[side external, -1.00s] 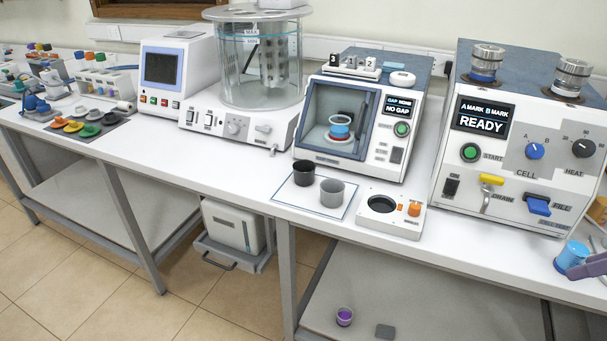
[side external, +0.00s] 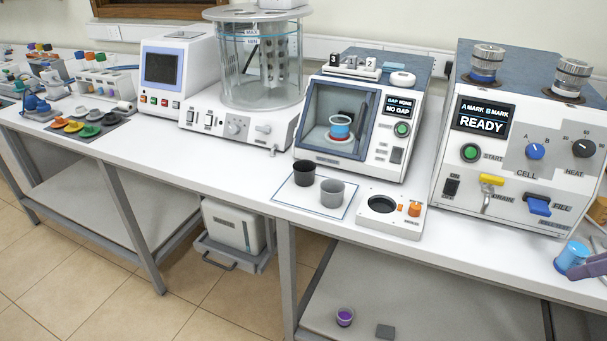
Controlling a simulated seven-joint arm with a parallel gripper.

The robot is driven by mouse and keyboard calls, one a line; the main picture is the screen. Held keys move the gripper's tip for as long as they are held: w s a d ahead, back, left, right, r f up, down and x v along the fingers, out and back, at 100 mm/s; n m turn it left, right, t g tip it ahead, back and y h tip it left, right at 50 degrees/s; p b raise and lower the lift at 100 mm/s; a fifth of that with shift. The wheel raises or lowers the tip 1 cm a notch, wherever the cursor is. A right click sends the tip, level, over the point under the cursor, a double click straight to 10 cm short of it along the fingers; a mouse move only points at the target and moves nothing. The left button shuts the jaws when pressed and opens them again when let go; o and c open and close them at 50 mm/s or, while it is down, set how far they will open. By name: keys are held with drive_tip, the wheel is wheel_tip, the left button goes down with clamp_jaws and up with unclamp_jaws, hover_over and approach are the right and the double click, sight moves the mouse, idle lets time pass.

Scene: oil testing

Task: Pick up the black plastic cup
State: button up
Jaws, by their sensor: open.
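The black plastic cup (side external: 303,174) stands upright on a white mat with a dark border (side external: 284,196), on the bench in front of the machine with the glass window. A grey cup (side external: 332,194) stands just to its right and nearer the front, on the same mat. Nothing is seen holding the black cup.
A white block with a round dark well (side external: 382,204) sits right of the mat. The NO GAP machine (side external: 340,167) stands behind, and the READY machine (side external: 520,215) at right. A blue cup (side external: 572,256) is at far right. The bench (side external: 215,168) left of the mat is clear.

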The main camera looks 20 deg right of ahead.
drive_tip(key=o, duration=0.8)
drive_tip(key=w+a+r+n+t+y, duration=0.1)
drive_tip(key=w+a+r+n, duration=0.1)
drive_tip(key=w+r, duration=0.8)
drive_tip(key=w+a+r+n+t+y, duration=0.1)
drive_tip(key=w+a+r+n+t, duration=0.15)
drive_tip(key=w+r, duration=0.75)
drive_tip(key=n+g+y, duration=0.2)
drive_tip(key=g, duration=0.2)
hover_over(307, 165)
drive_tip(key=s, duration=0.5)
wheel_tip(307, 165, down, 28)
drive_tip(key=shift+d+x, duration=0.2)
drive_tip(key=shift+x, duration=1.2)
drive_tip(key=shift+d+x, duration=0.15)
drive_tip(key=shift+x, duration=1.25)
